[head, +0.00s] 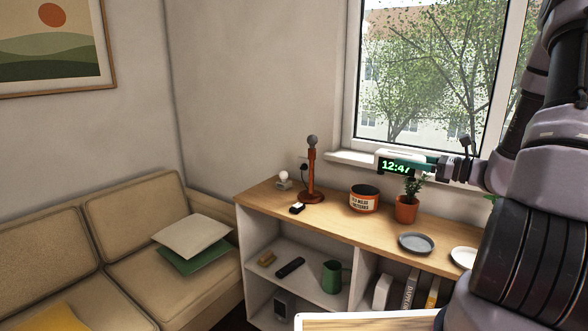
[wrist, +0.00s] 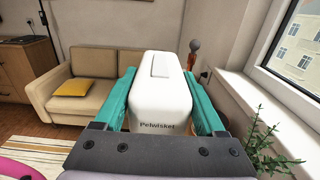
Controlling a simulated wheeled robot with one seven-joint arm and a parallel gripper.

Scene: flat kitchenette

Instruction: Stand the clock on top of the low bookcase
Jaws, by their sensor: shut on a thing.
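The white clock (head: 397,167) has a green lit display reading about 12:47, with its right end covered by my gripper. My gripper (head: 432,163) is shut on it and holds it in the air over the back of the low bookcase, in front of the window sill. The low bookcase (head: 338,215) has a wooden top and white sides. Its right end is hidden behind my arm.
Bare wood shows between lamp and pot and along the front. A sofa (head: 140,262) is left.

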